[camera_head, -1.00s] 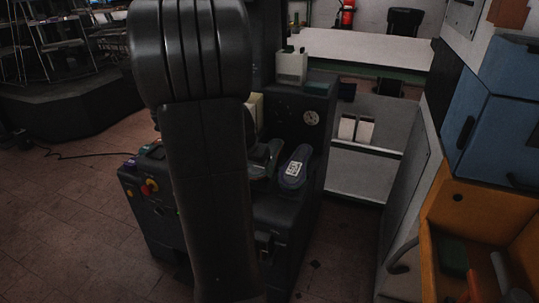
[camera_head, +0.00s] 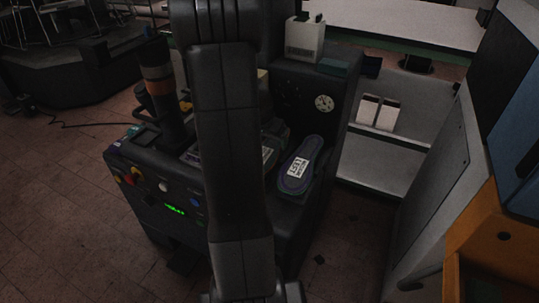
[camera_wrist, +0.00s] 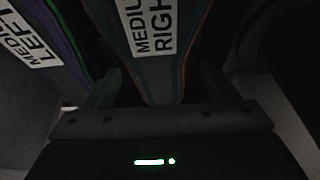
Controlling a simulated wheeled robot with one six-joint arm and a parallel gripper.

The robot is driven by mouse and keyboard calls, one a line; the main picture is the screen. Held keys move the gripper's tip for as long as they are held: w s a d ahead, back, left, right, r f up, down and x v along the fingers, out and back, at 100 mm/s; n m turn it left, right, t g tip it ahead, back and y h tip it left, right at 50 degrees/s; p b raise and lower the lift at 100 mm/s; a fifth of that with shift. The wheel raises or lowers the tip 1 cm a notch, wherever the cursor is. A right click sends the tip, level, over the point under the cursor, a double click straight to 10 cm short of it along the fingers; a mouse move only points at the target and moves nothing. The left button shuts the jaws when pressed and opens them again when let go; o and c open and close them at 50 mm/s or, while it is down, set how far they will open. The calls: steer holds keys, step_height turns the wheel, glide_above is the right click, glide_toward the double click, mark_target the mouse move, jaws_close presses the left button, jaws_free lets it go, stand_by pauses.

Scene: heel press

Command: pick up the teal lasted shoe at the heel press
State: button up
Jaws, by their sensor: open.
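In the wrist view, a dark sole with a teal edge and an orange line (camera_wrist: 157,80) lies in the middle; its white label reads MEDIUM RIGHT. My gripper (camera_wrist: 160,88) is open, with one dark green finger on each side of this shoe's narrow end. I cannot tell whether the fingers touch it. A second shoe, purple- and green-edged (camera_wrist: 74,45), lies to the left with a MEDIUM LEFT label. In the head view that purple-edged shoe (camera_head: 287,184) lies on the heel press (camera_head: 285,226). My arm hides my gripper and most or all of the teal shoe there.
The press has buttons and a lit green display (camera_head: 174,210) at its front left, and a gauge (camera_head: 324,103) on its back panel. A white box (camera_head: 304,40) stands on top. A grey shelf unit (camera_head: 385,150) and an orange bin (camera_head: 490,240) stand to the right.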

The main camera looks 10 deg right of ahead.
mark_target(271, 143)
steer(key=shift+b+x, duration=0.45)
steer(key=shift+x, duration=2.2)
steer(key=shift+w+r, duration=0.1)
steer(key=shift+w, duration=0.05)
steer(key=c, duration=1.3)
steer(key=shift+o, duration=0.2)
steer(key=shift+r, duration=0.1)
step_height(271, 143, up, 9)
steer(key=p, duration=0.2)
steer(key=shift+d+r+p, duration=0.1)
steer(key=shift+r+p, duration=0.15)
steer(key=shift+p, duration=0.05)
steer(key=shift+r, duration=0.2)
